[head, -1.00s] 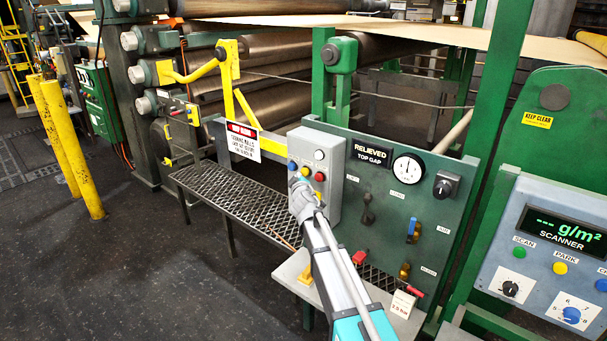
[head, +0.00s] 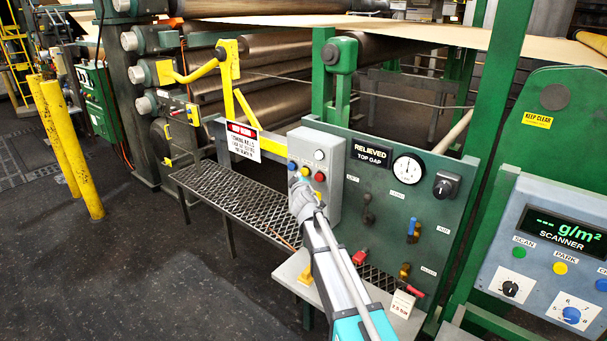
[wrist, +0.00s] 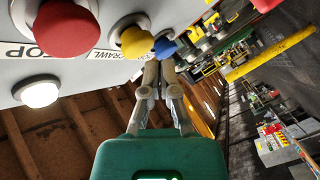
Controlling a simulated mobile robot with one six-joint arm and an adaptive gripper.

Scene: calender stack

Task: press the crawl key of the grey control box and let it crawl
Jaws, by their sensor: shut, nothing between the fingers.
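The grey control box (head: 330,201) is fixed to the left of a green panel. Its face carries a white lamp (head: 319,155), a blue button, a yellow button (head: 305,171) and a red button (head: 319,177). In the wrist view, a partly hidden CRAWL label sits beside the yellow crawl key (wrist: 137,42), between the red stop button (wrist: 66,28) and the blue button (wrist: 165,46). My gripper (wrist: 158,65) is shut and empty, its tips close by the yellow and blue buttons. I cannot tell whether they touch. In the head view my gripper (head: 300,187) is at the box's lower left.
A mesh walkway (head: 235,195) and a warning sign (head: 243,142) are left of the box. The scanner console (head: 560,250) stands at right. Rolls lie behind.

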